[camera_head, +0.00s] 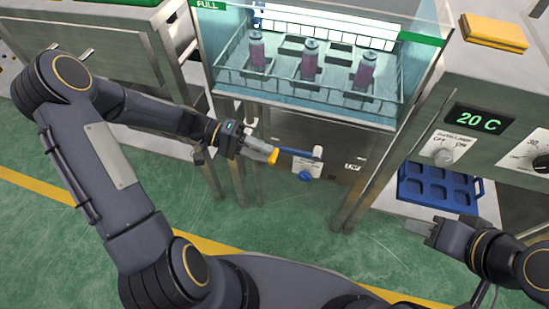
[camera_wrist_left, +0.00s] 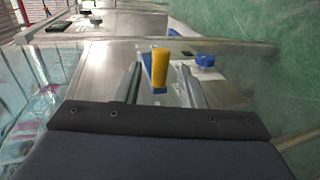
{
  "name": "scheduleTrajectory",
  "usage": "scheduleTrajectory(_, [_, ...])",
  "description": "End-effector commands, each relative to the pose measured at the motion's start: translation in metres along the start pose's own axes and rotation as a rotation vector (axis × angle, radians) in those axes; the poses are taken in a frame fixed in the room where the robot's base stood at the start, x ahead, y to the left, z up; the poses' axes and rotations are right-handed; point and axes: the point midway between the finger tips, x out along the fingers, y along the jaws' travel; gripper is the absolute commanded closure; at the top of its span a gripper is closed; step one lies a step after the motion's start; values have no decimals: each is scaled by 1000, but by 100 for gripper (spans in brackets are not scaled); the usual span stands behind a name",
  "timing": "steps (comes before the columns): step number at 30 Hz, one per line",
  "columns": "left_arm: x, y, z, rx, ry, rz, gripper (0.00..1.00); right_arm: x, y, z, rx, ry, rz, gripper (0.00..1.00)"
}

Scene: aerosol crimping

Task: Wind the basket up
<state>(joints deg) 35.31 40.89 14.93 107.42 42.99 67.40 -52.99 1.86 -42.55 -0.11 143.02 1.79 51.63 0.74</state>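The wire basket (camera_head: 240,78) sits in a glass-walled water tank (camera_head: 330,112), with three cans upright in it, one of them a pinkish can (camera_head: 309,62). Below the tank a blue crank arm (camera_head: 296,153) with a yellow handle (camera_head: 273,156) is on the steel front panel. My left gripper (camera_head: 262,149) is at the handle. In the left wrist view the yellow handle (camera_wrist_left: 160,68) stands between the two spread fingers, with gaps on both sides. My right gripper (camera_head: 422,229) is low at the right, away from the crank; its finger gap is unclear.
A blue knob (camera_head: 305,176) is just below the crank. A blue compartment tray (camera_head: 438,187) lies at the right, under a panel with a temperature display (camera_head: 478,121). Steel legs stand on both sides of the crank. Green floor in front is open.

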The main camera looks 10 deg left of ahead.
Motion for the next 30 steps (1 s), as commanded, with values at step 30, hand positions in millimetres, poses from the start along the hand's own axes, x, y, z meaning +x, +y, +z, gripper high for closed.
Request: scheduleTrajectory(30, [37, 0, 1, -1, -1, -2, 100, 9, 4, 5, 0, 0, 0, 61])
